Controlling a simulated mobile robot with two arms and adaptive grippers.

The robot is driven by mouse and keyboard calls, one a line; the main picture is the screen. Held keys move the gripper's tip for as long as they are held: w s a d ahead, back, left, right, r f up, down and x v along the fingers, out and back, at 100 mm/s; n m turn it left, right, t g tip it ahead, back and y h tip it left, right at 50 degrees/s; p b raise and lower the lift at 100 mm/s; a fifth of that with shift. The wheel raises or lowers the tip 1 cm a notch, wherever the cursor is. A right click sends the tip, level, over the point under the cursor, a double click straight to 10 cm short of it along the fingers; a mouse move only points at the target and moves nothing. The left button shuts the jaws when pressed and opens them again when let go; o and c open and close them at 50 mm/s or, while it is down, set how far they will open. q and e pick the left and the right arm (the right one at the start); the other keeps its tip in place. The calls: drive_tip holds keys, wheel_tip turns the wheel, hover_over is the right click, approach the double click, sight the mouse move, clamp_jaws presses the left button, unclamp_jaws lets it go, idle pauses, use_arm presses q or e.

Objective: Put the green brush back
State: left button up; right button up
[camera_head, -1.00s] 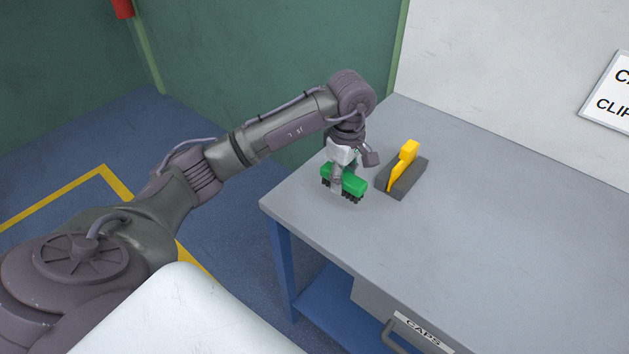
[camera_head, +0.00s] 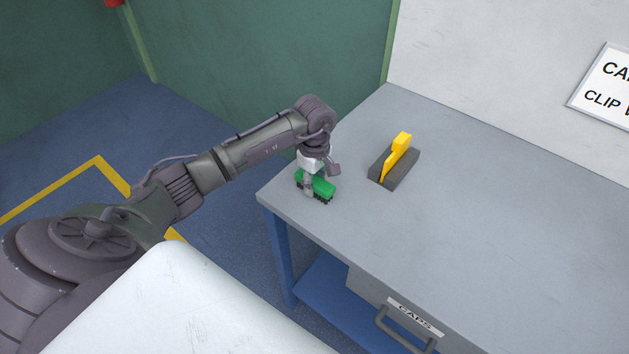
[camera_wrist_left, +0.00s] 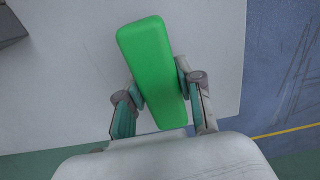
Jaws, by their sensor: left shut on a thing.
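The green brush (camera_head: 318,185) has a green block and dark bristles that point down. It is at the left end of the grey bench, low over or on the top; I cannot tell whether the bristles touch. My left gripper (camera_head: 312,181) is above it and shut on it. In the left wrist view the green block (camera_wrist_left: 152,62) sits between the two fingers (camera_wrist_left: 160,95), with its long end reaching away from the palm. My right gripper does not show.
A yellow tool (camera_head: 396,157) stands in a dark grey holder (camera_head: 403,170) to the right of the brush. The grey bench top (camera_head: 480,230) is clear to the right. Below its front edge is a drawer labelled CAPS (camera_head: 414,313). A white wall with a sign (camera_head: 605,85) stands behind.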

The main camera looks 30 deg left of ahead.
sight(315, 179)
use_arm(q)
drive_tip(key=shift+f, duration=0.15)
drive_tip(key=o, duration=1.1)
drive_tip(key=shift+r, duration=0.35)
wheel_tip(315, 179, up, 11)
drive_tip(key=b, duration=0.3)
drive_tip(key=shift+f, duration=0.15)
drive_tip(key=shift+r, duration=0.5)
